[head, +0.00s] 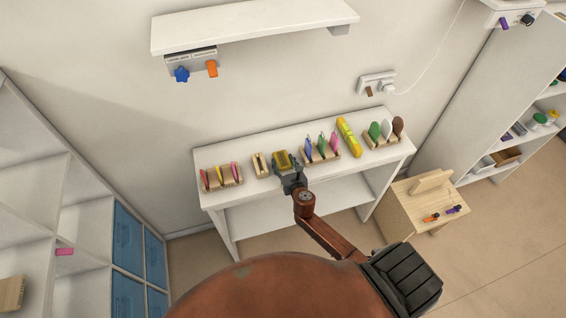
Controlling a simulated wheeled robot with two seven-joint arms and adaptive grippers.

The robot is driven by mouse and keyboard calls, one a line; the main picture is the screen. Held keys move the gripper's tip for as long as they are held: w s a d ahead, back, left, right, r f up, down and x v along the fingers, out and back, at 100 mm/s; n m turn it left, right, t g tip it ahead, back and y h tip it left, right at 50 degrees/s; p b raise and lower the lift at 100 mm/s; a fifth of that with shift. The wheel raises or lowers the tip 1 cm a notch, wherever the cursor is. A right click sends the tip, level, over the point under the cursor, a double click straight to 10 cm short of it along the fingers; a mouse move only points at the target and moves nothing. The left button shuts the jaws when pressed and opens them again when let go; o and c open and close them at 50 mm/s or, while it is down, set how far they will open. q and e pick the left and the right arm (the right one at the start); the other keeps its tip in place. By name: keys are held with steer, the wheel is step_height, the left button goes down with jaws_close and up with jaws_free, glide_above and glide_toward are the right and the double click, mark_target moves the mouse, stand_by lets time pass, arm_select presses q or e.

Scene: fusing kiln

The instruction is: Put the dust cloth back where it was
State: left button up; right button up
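No thing here is clearly a dust cloth. A small dark-yellow piece (283,159) is on or just above the white table (262,191), at the tips of my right gripper (287,172); it may be the cloth. My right gripper reaches over the table's front edge. The view is too small to tell whether its fingers are closed on the piece or only beside it. A long bright-yellow item (348,138) lies further right on the table and could also be cloth. My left gripper is not in view.
Wooden racks with coloured glass pieces stand on the table: left (222,180), middle (320,151) and right (385,135). A small wooden holder (261,165) is left of my gripper. A wall shelf (255,24) hangs above. A wooden cabinet (410,212) stands front right.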

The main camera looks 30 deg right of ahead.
steer(key=o, duration=0.4)
steer(key=shift+r, duration=0.1)
steer(key=shift+r, duration=0.2)
steer(key=p+v, duration=0.1)
steer(key=v, duration=1.1)
steer(key=shift+f, duration=0.1)
